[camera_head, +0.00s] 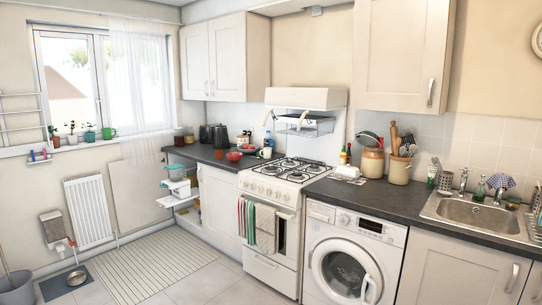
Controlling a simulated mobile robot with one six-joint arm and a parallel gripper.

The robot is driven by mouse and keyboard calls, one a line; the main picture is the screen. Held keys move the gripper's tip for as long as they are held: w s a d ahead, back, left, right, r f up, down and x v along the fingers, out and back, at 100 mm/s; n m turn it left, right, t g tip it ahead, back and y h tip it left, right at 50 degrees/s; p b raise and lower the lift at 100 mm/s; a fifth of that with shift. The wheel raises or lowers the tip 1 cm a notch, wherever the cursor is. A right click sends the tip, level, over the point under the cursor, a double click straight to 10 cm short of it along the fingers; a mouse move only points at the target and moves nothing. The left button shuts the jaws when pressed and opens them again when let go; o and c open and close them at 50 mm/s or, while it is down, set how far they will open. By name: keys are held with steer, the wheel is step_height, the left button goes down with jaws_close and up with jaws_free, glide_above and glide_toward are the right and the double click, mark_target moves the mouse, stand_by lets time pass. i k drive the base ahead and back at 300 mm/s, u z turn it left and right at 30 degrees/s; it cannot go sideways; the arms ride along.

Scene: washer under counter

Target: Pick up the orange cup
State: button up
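A small orange item (219,154), which looks like the orange cup, stands on the dark counter left of the stove. It is too small to make out its handle or opening. It stands near a red bowl (233,156) and in front of a dark kettle (221,137). My gripper is not in view, so its state and its distance from the cup do not show.
A white cup (267,153) stands by the stove. Open shelves (178,188) end the counter at left. The floor (205,270) in front is mostly free.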

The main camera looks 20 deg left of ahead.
mark_target(218, 152)
steer(key=u, duration=0.3)
steer(key=i, duration=0.45)
steer(key=u, duration=0.85)
steer(key=i, duration=1.6)
steer(key=u, duration=0.95)
steer(key=i, duration=3.2)
steer(key=z, duration=0.65)
steer(key=i, duration=1.6)
steer(key=z, duration=1.2)
steer(key=i, duration=0.85)
steer(key=z, duration=0.35)
steer(key=k, duration=0.9)
steer(key=z, duration=0.15)
